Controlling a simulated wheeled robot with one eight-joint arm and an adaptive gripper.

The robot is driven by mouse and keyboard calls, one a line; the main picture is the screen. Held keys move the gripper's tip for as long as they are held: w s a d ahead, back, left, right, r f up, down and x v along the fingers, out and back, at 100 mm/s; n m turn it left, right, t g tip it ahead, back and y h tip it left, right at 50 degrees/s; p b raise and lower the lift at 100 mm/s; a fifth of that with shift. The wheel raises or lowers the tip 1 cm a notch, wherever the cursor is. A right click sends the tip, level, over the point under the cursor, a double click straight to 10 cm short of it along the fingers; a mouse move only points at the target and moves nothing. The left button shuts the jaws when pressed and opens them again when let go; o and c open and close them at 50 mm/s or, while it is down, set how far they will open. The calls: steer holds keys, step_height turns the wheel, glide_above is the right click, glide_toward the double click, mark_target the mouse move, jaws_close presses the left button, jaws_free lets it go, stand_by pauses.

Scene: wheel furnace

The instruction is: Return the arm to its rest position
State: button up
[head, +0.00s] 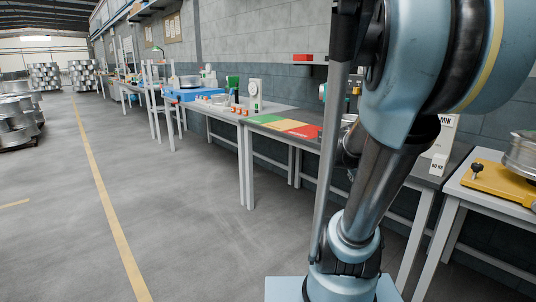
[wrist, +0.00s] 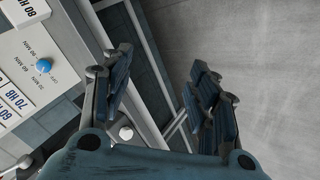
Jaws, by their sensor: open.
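My gripper (wrist: 160,95) shows in the wrist view with its two dark padded fingers spread wide apart. Nothing is between them; bare grey floor and a bench edge show beyond. In the head view my light-blue arm fills the right side, with its upper part raised and bent over the benches. My gripper cannot be made out in the head view.
A bench (head: 285,111) with a green, yellow and red mat (head: 282,125) runs along the wall. A yellow fixture (head: 497,182) stands on the right bench. In the wrist view a labelled panel with a blue knob (wrist: 43,65) lies left of the gripper. Open floor (head: 170,190) lies left.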

steer(key=s+a+f+m+g+y, duration=0.1)
steer(key=s+a+f+g+y, duration=0.2)
steer(key=s+a, duration=1.2)
step_height(320, 180, down, 4)
steer(key=a+y, duration=0.1)
steer(key=y, duration=0.2)
steer(key=shift+s+a, duration=0.25)
steer(key=shift+w+f, duration=0.15)
steer(key=shift+w, duration=0.3)
